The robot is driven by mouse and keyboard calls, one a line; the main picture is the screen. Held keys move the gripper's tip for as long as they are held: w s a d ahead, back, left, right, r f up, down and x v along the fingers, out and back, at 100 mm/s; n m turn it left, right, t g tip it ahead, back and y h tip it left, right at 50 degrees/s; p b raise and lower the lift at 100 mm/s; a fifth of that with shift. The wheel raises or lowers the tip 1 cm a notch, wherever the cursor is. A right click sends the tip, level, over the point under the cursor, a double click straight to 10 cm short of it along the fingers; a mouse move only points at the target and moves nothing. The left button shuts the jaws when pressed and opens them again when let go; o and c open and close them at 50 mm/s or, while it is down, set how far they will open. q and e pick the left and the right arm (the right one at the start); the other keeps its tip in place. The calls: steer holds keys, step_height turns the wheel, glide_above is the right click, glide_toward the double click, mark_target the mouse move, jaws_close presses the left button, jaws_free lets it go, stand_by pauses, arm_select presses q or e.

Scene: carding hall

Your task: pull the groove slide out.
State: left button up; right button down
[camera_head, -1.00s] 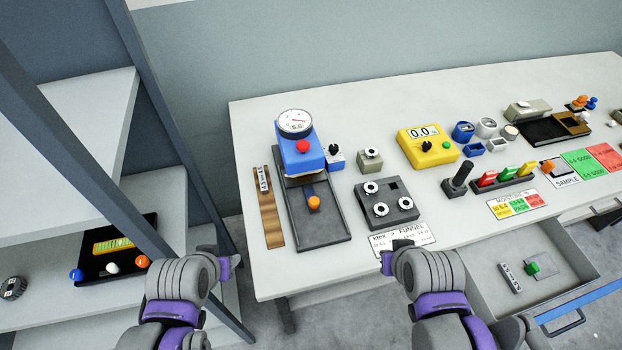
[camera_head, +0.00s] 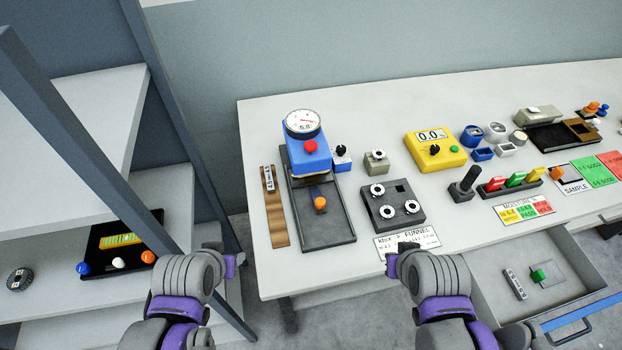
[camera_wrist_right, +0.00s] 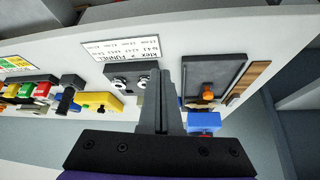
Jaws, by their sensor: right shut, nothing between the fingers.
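A blue press-like device (camera_head: 305,158) with a round dial and red button stands on a dark tray (camera_head: 328,237) at the table's left. A dark strip with an orange knob (camera_head: 320,204) sticks out of its front; it seems to be the groove slide. The knob also shows in the right wrist view (camera_wrist_right: 207,95). My right gripper (camera_head: 391,265) is shut and empty, in front of the table edge, right of and nearer than the knob. My left gripper (camera_head: 238,262) is left of the table's front corner, apart from everything; its finger gap is unclear.
A wooden strip (camera_head: 274,210) lies left of the tray. A dark block with round white-rimmed fittings (camera_head: 393,219) and a label card (camera_head: 407,241) lie to its right. An open drawer (camera_head: 560,305) is at lower right. A shelf rack (camera_head: 60,130) stands at left.

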steer(key=c, duration=1.4)
jaws_free()
steer(key=shift+o, duration=1.3)
steer(key=shift+w+a+r, duration=0.2)
steer(key=shift+w+r, duration=0.1)
steer(key=o, duration=0.6)
steer(key=w+a+r+n+g+b, duration=0.2)
steer(key=w+a+r+n, duration=0.2)
steer(key=w, duration=0.4)
steer(key=shift+w+a+r+n+g, duration=0.15)
steer(key=shift+a+n+g, duration=0.15)
steer(key=shift+n+g, duration=0.15)
steer(key=n+g+b, duration=0.3)
steer(key=n, duration=0.4)
glide_above(321, 201)
steer(key=f, duration=0.1)
step_height(321, 201, down, 10)
steer(key=shift+w+f, duration=0.1)
arm_select(q)
steer(key=s+f, duration=0.3)
steer(key=f, duration=0.4)
steer(key=shift+s+f+g, duration=0.15)
steer(key=shift+f+g, duration=0.1)
steer(key=shift+g, duration=0.15)
